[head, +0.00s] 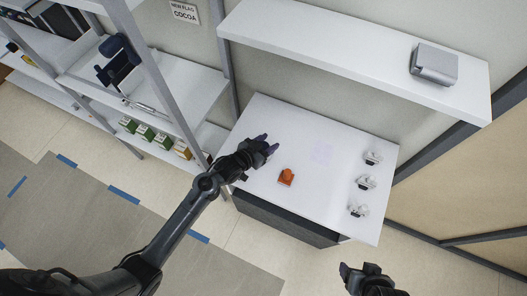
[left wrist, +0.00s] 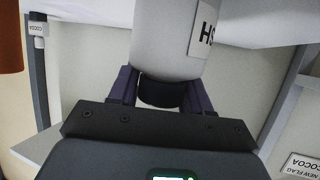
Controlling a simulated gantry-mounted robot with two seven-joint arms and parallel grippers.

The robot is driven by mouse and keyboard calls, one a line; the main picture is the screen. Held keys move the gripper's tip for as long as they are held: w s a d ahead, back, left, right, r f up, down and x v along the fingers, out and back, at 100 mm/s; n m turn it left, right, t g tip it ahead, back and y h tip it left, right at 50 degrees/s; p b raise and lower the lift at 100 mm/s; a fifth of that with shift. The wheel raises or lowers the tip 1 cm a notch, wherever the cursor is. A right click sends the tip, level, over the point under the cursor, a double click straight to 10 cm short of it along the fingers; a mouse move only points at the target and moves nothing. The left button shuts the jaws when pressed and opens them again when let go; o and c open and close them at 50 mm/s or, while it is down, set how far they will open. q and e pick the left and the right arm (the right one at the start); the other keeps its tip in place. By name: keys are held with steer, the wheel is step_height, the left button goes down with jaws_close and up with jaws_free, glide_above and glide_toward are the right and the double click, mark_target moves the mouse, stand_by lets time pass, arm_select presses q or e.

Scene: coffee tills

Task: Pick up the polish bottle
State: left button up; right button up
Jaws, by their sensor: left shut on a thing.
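The polish bottle (left wrist: 168,38) is white, with a label ending in "SH" and a dark narrow part, in the left wrist view. My left gripper (left wrist: 160,92) is shut on it, its fingers on both sides of the dark part. In the head view my left gripper (head: 266,146) is over the left part of the white table (head: 262,112); I cannot make out the bottle there. My right gripper (head: 362,272) is at the bottom edge, off the table's front, with its jaws unclear.
A wall shelf (head: 330,42) holds a grey box (head: 434,64). A shelving rack (head: 170,92) stands left.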

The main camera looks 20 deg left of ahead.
arm_select(q)
steer(key=shift+c, duration=0.7)
